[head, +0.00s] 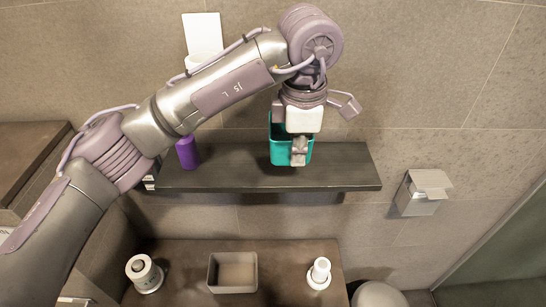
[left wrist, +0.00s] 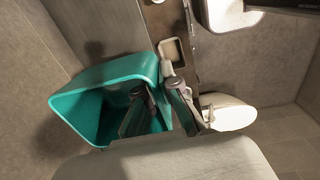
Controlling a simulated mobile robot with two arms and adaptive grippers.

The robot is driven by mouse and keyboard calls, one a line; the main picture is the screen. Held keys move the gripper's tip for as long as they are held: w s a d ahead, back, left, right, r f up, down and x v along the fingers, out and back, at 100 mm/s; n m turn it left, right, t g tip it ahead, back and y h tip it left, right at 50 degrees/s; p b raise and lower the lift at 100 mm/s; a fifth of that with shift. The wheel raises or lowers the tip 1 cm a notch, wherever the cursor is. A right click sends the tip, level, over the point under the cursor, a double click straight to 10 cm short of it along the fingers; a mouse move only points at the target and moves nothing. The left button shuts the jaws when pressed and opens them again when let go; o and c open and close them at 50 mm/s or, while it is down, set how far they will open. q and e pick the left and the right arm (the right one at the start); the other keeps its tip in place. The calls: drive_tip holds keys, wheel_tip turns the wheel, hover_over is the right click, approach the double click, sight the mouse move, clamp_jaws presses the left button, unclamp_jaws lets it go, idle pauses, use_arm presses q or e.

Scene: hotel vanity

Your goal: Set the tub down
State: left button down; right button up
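The teal tub (head: 277,152) is in the middle of the head view, in front of or over the dark wall shelf (head: 225,172). In the left wrist view the open tub (left wrist: 85,100) fills the left side, its mouth towards the camera. My left gripper (head: 299,150) is at the tub's rim. In the left wrist view one finger is inside the tub and the other outside, with the tub's wall between them, so the gripper looks shut on it. I cannot tell whether the tub's base touches the shelf. My right gripper is not in view.
A purple cup (head: 187,153) stands on the shelf's left part. The shelf's right end is clear. Below, a counter holds a grey open box (head: 232,287) and two white round items (head: 145,274) (head: 319,273). A paper holder (head: 423,190) is on the wall, right.

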use_arm(q)
drive_tip(key=p, duration=0.2)
hover_over(273, 178)
wheel_tip(273, 178, down, 4)
drive_tip(key=shift+r, duration=0.25)
wheel_tip(273, 178, down, 4)
drive_tip(key=shift+s+r+p, duration=0.15)
drive_tip(key=shift+r+p, duration=0.1)
drive_tip(key=shift+p, duration=0.85)
drive_tip(key=shift+f, duration=0.3)
drive_tip(key=shift+f, duration=0.1)
drive_tip(key=shift+f+b, duration=0.1)
drive_tip(key=shift+b, duration=0.2)
drive_tip(key=c, duration=1.3)
unclamp_jaws()
